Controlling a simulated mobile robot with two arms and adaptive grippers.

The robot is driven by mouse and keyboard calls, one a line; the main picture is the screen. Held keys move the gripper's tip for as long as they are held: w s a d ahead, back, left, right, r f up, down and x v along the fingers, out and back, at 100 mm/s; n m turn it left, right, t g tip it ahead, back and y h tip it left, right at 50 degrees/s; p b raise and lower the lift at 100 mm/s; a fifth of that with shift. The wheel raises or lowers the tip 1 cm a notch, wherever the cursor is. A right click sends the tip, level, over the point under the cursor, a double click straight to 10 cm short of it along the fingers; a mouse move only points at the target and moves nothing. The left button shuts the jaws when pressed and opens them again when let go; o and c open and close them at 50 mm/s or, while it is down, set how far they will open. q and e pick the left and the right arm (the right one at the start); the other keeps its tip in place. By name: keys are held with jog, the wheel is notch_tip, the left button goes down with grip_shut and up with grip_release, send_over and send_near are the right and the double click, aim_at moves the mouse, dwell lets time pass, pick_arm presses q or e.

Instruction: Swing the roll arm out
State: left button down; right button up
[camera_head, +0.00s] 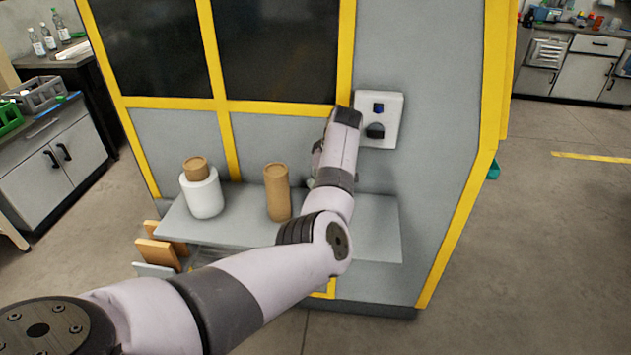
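My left arm reaches in from the lower left to the grey and yellow machine (435,150). Its wrist covers part of the machine front, and its fingers cannot be made out behind it. I cannot make out a roll arm; the area behind my forearm and wrist is hidden. A white roll on a brown core (204,195) stands upright on the grey shelf (372,230), at its left. A bare brown tube (278,193) stands near the shelf's middle, left of my forearm. My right gripper is not in view.
A white control panel (393,105) with a blue button and a dark knob is right beside my wrist. Brown boards (160,252) stick out below the shelf's left end. Side counters stand far left and far right. The floor at right is open.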

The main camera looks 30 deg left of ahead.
pick_arm(q)
jog(key=shift+w+d, duration=0.2)
jog(key=shift+d, duration=0.3)
jog(key=shift+w+d, duration=0.1)
jog(key=shift+d, duration=0.15)
jog(key=shift+w+d, duration=0.25)
jog(key=shift+d, duration=0.2)
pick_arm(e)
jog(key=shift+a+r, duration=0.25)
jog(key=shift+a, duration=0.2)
pick_arm(q)
jog(key=shift+a, duration=0.1)
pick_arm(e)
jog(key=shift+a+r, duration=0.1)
